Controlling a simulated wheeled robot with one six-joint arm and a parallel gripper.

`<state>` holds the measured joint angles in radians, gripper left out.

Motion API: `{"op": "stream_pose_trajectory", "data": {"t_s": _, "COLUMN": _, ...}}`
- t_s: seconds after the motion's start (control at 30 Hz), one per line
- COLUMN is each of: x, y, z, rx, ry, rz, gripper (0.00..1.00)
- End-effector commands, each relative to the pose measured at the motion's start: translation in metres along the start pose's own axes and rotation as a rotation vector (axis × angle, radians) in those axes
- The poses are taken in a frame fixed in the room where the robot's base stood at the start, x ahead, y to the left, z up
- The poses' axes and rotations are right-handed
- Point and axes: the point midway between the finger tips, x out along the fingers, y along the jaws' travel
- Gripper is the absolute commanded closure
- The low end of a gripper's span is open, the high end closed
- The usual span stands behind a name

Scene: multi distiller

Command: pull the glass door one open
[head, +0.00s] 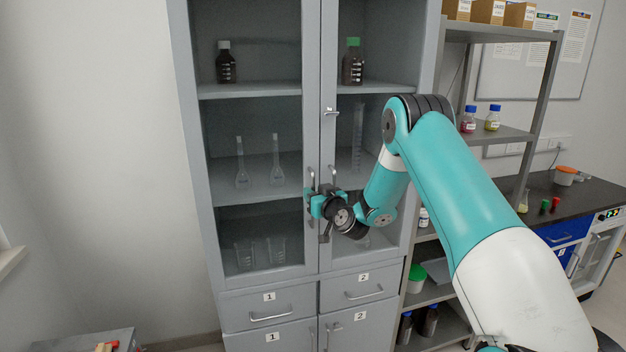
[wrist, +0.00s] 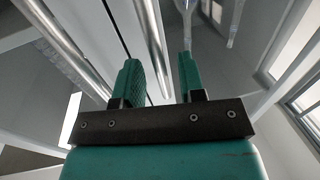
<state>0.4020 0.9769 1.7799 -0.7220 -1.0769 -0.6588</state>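The glass door one, which I take to be the left door (head: 262,110) above the drawer labelled 1, is shut in the grey cabinet. Its upright metal handle (head: 311,178) sits near its inner edge, its lower part hidden by my gripper (head: 313,204). In the wrist view, my gripper (wrist: 158,62) has its two green fingers apart, with the handle bar (wrist: 151,40) between them. Narrow gaps show on both sides of the bar, so I see no grip on it. The right glass door (head: 365,130) is also shut.
The right door's handle bar (wrist: 68,45) runs close beside my gripper in the wrist view. Bottles and glassware stand behind the glass. A grey shelf rack (head: 490,35) is right of the cabinet. Free room lies left, before a bare wall (head: 90,150).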

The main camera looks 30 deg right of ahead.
Motion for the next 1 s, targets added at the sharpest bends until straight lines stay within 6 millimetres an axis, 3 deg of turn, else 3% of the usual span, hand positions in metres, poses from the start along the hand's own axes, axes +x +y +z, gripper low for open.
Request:
{"op": "stream_pose_trajectory", "data": {"t_s": 0.2, "x": 0.015, "y": 0.0, "z": -0.001, "rx": 0.001, "ry": -0.001, "rz": 0.0, "gripper": 0.63}}
{"op": "stream_pose_trajectory", "data": {"t_s": 0.47, "x": 0.017, "y": 0.0, "z": 0.001, "rx": 0.001, "ry": -0.001, "rz": 0.0, "gripper": 0.63}}
{"op": "stream_pose_trajectory", "data": {"t_s": 0.5, "x": 0.017, "y": 0.0, "z": 0.001, "rx": 0.001, "ry": -0.001, "rz": 0.0, "gripper": 0.66}}
{"op": "stream_pose_trajectory", "data": {"t_s": 0.67, "x": 0.017, "y": 0.0, "z": 0.001, "rx": 0.001, "ry": -0.001, "rz": 0.0, "gripper": 1.0}}
{"op": "stream_pose_trajectory", "data": {"t_s": 1.0, "x": 0.015, "y": 0.007, "z": 0.002, "rx": 0.001, "ry": -0.001, "rz": 0.011, "gripper": 1.0}}
